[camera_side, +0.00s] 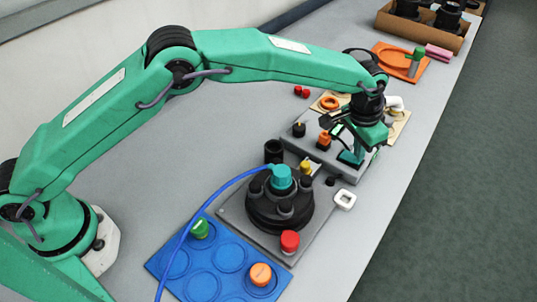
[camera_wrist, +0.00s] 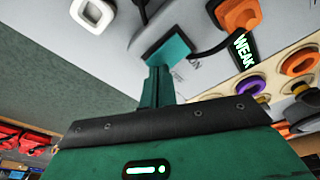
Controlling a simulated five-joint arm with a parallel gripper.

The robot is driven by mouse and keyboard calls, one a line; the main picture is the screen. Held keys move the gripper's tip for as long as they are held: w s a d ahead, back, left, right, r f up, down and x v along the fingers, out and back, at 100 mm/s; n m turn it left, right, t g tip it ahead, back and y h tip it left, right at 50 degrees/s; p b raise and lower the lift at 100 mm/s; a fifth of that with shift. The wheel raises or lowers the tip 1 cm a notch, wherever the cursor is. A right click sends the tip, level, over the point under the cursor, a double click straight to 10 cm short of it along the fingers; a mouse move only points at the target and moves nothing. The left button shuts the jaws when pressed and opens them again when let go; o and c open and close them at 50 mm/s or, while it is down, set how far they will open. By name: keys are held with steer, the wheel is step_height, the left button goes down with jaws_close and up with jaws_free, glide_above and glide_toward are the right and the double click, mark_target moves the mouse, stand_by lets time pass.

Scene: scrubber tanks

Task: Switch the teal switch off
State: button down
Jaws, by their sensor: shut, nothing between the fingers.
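The teal switch (camera_side: 349,159) is a square block on a grey plate (camera_side: 310,150), at the end of a row with an orange switch (camera_side: 324,142) and a black switch (camera_side: 299,130). The teal switch also shows in the wrist view (camera_wrist: 171,48), upper middle. My gripper (camera_side: 359,147) is shut and empty, pointing down at the teal switch; its green fingers show in the wrist view (camera_wrist: 157,75). The fingertips overlap the block in the picture; I cannot tell whether they touch it. The teal switch's lever is hidden, so its position cannot be told.
A dark round tank unit (camera_side: 275,212) with a teal cap stands in front of the plate, with a blue cable running from it. A white square ring (camera_side: 344,200) lies near the table edge. A beige board (camera_side: 397,124) lies behind. The front right of the table is clear.

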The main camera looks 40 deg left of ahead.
steer(key=shift+f, duration=0.4)
stand_by(0.3)
steer(key=shift+r, duration=3.5)
steer(key=shift+r, duration=0.1)
